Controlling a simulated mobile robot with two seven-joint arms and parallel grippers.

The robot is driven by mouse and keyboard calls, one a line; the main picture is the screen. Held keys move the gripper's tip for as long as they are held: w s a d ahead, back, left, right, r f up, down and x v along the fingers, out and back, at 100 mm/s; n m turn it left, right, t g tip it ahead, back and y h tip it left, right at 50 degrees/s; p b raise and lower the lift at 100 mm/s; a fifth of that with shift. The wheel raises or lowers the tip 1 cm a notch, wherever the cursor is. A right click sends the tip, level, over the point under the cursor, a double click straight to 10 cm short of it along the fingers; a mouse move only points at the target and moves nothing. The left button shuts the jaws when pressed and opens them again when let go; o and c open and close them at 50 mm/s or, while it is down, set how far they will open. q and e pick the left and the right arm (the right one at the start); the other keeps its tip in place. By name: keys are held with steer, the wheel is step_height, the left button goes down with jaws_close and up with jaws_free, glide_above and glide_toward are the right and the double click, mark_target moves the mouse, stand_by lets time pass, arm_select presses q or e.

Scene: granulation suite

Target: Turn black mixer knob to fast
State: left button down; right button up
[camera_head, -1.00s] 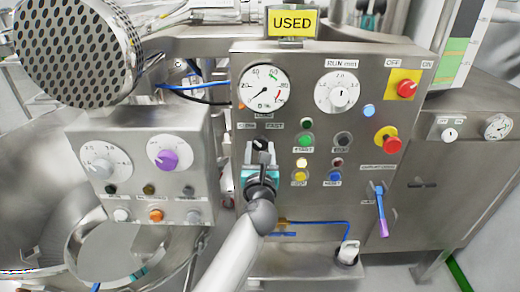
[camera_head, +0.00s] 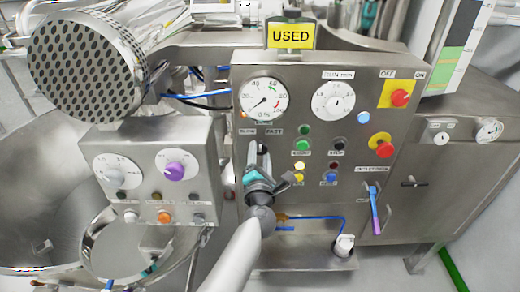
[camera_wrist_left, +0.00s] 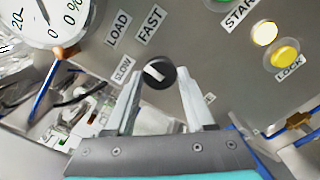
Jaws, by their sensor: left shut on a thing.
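The black mixer knob (camera_wrist_left: 158,74) with a white pointer line shows in the left wrist view, on the grey steel panel below the FAST label (camera_wrist_left: 150,25) and right of the SLOW label (camera_wrist_left: 123,68). Its white line slants toward the upper left there. My left gripper (camera_wrist_left: 160,80) is shut on it, one finger at each side. In the head view my left gripper (camera_head: 259,148) reaches up to the panel under the SLOW and FAST labels and hides most of the knob. My right gripper is not in view.
A pressure gauge (camera_head: 264,99) and a white timer dial (camera_head: 333,98) sit above. Green button (camera_head: 303,145) and other buttons lie close to the right. A smaller control box (camera_head: 150,180) stands left. A steel shelf (camera_head: 305,260) is below.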

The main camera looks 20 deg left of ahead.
arm_select(q)
steer(key=m+p, duration=0.2)
steer(key=m, duration=0.2)
steer(key=shift+m, duration=0.3)
steer(key=shift+m+p, duration=0.6)
steer(key=shift+m, duration=1)
steer(key=shift+f+m, duration=0.1)
steer(key=shift+m, duration=0.2)
steer(key=shift+c, duration=1.3)
jaws_free()
